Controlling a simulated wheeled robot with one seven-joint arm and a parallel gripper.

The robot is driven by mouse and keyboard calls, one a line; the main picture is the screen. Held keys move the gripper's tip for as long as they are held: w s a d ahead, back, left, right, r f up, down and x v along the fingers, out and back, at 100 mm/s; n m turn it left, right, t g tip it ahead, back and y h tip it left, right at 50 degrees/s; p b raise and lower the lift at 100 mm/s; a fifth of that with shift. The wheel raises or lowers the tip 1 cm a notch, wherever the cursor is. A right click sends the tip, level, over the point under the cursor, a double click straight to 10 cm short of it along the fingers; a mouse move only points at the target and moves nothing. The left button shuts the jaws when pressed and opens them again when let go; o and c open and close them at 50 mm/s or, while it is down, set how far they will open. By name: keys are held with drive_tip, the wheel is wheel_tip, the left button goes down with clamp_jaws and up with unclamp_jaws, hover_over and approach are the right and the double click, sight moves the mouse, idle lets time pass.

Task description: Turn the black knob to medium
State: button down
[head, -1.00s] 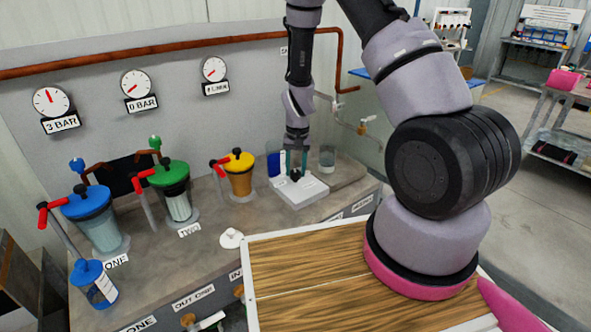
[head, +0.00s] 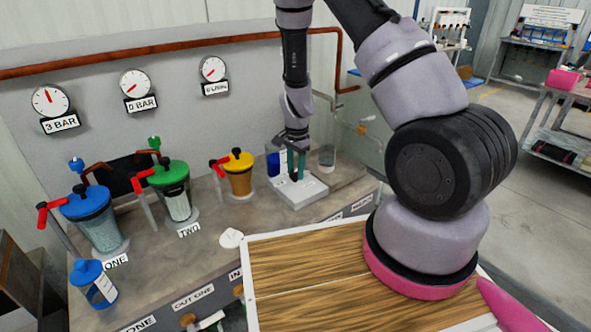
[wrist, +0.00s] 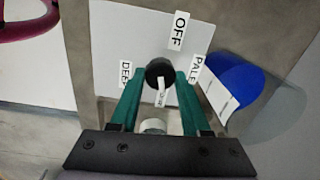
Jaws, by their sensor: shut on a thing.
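The black knob (wrist: 158,70) is round with a white pointer bar. It sits on a white panel (wrist: 118,30), which in the head view is a pale box (head: 310,190) on the bench. My gripper (wrist: 159,75) is shut on the knob, one teal finger on each side. The pointer points down in the wrist view, between the fingers and towards the palm. The label OFF (wrist: 180,30) is above the knob, DEEP (wrist: 125,74) left, PALE (wrist: 196,68) right. Small lettering below the knob is partly covered and unreadable. In the head view my gripper (head: 296,166) hides the knob.
A yellow-lidded pot (head: 238,176) with a red handle is further left. Three gauges (head: 136,88) hang on the wall. A copper pipe (head: 170,53) runs above.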

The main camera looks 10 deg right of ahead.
sight(296, 173)
drive_tip(key=shift+m, duration=0.4)
drive_tip(key=shift+c, duration=1.8)
unclamp_jaws()
drive_tip(key=shift+r, duration=0.15)
wheel_tip(296, 173, up, 11)
drive_tip(key=shift+s+f, duration=0.2)
